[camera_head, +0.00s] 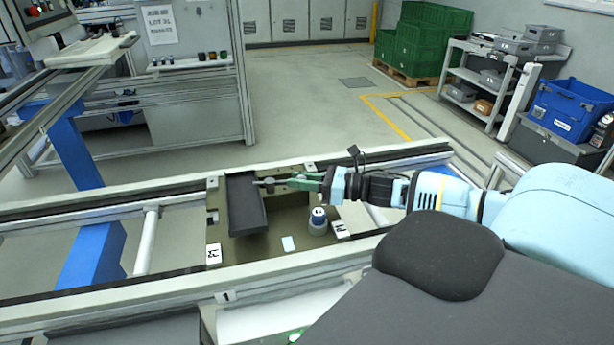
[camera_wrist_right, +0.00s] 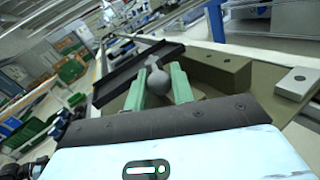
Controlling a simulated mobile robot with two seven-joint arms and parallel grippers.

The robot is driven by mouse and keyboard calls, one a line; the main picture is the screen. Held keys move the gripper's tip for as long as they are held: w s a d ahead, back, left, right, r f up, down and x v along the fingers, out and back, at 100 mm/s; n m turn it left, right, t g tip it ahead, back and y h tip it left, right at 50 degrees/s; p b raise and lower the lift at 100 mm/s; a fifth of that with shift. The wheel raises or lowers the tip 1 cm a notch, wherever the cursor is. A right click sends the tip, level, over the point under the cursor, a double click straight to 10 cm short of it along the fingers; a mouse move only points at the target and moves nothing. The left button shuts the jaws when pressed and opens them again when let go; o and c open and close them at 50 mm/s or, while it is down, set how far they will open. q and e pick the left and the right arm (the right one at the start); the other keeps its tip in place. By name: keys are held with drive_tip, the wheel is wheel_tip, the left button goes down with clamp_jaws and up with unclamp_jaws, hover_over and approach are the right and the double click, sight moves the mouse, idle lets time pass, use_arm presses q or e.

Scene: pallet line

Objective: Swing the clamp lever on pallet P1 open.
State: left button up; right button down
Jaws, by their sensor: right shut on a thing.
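The pallet (camera_head: 262,247) is an olive plate on the conveyor rails, with a black-and-white label (camera_head: 214,254) at its front left corner. A dark grey tray-like part (camera_head: 247,205) lies on its left side. The clamp lever (camera_head: 268,183) shows as a short grey piece by the dark part's right edge. My right gripper (camera_head: 294,181) reaches in from the right with green fingers. The lever's pivot is mostly hidden. My left gripper is out of view.
Conveyor rails (camera_head: 110,200) run left and right. Beyond is open floor, with a shelf cart (camera_head: 485,75) and green crates (camera_head: 425,45).

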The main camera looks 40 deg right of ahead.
sight(302, 176)
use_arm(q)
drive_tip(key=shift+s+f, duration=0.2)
use_arm(e)
drive_tip(key=shift+f, duration=0.2)
drive_tip(key=c, duration=1.3)
unclamp_jaws()
drive_tip(key=shift+o, duration=0.2)
drive_tip(key=shift+r, duration=0.1)
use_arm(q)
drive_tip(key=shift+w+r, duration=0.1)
use_arm(e)
drive_tip(key=shift+r, duration=0.15)
drive_tip(key=shift+r, duration=0.25)
wheel_tip(302, 176, up, 2)
drive_tip(key=shift+r, duration=0.2)
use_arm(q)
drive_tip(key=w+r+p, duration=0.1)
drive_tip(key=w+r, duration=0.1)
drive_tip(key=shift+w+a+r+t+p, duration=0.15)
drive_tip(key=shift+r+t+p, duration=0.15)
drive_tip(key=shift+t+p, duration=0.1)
use_arm(e)
drive_tip(key=s+a+r, duration=0.1)
drive_tip(key=s+a, duration=0.9)
drive_tip(key=s, duration=0.2)
drive_tip(key=shift+a+r, duration=0.2)
drive_tip(key=shift+r, duration=0.2)
drive_tip(key=shift+s, duration=0.1)
